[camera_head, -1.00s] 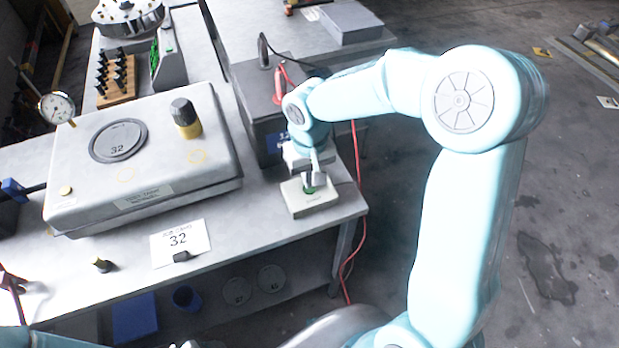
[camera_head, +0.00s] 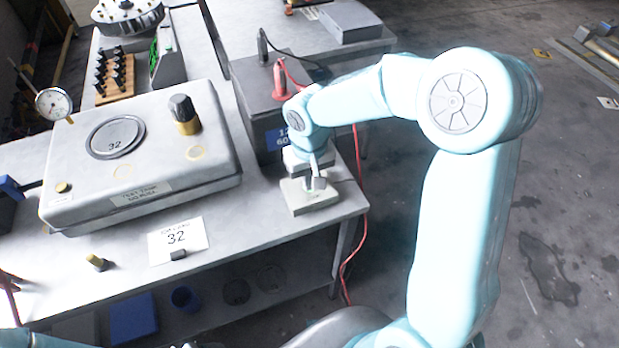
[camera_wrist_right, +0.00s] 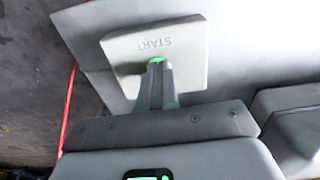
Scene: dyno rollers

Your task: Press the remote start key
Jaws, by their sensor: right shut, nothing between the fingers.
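The remote start key is a pale box (camera_head: 316,205) at the right front corner of the near bench. In the right wrist view the same box shows the label START (camera_wrist_right: 180,42) and a green button (camera_wrist_right: 156,61). My right gripper (camera_head: 318,184) is shut and empty, directly over the box. In the right wrist view its closed fingertips (camera_wrist_right: 156,68) meet the edge of the green button and hide part of it. I cannot tell whether the button is pressed down. My left gripper is out of view.
A grey battery-like box (camera_head: 252,100) with red and black leads stands behind the start box. A large case (camera_head: 90,195) with a black-and-brass knob (camera_head: 186,115) fills the bench left of it. A card marked 32 (camera_head: 190,235) lies in front.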

